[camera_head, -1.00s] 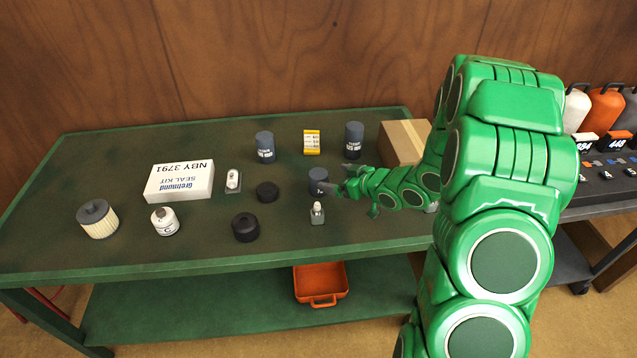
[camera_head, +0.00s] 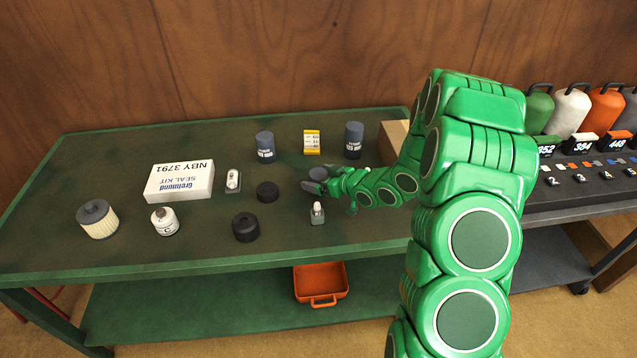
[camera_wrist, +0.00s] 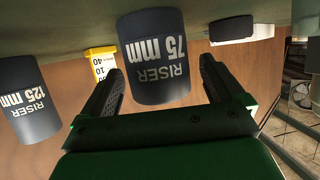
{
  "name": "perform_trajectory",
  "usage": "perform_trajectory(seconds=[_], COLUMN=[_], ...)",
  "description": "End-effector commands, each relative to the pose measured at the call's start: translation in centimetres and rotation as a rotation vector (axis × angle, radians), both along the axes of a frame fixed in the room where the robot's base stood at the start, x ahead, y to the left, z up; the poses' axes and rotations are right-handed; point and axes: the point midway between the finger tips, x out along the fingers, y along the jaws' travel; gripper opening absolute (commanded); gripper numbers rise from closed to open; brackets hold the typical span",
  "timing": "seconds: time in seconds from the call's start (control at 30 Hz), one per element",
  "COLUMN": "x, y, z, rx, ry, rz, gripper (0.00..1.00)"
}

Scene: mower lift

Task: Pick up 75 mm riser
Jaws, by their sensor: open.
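The 75 mm riser (camera_wrist: 155,58) is a dark blue-grey cylinder with white lettering, upside down in the wrist view. It stands between the two finger lines of my gripper (camera_wrist: 161,70), with a gap visible on each side. My gripper is open and empty; how deep the riser sits between the fingers is hard to tell.
A small grey-based fitting (camera_head: 317,213) is close in front. Black rings (camera_head: 267,191) lie to the left. A cardboard box (camera_head: 393,141) is at right, partly behind my arm.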

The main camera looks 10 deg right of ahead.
Motion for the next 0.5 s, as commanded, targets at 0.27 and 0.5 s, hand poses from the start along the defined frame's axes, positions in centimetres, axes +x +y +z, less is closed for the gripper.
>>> perform_trajectory(seconds=[0.27, 0.5], x=[0.53, 0.52], y=[0.44, 0.42], z=[-0.30, -0.30], rx=[-0.002, -0.002], ry=[0.000, 0.000], rz=[-0.001, -0.001], gripper=[0.95, 0.75])
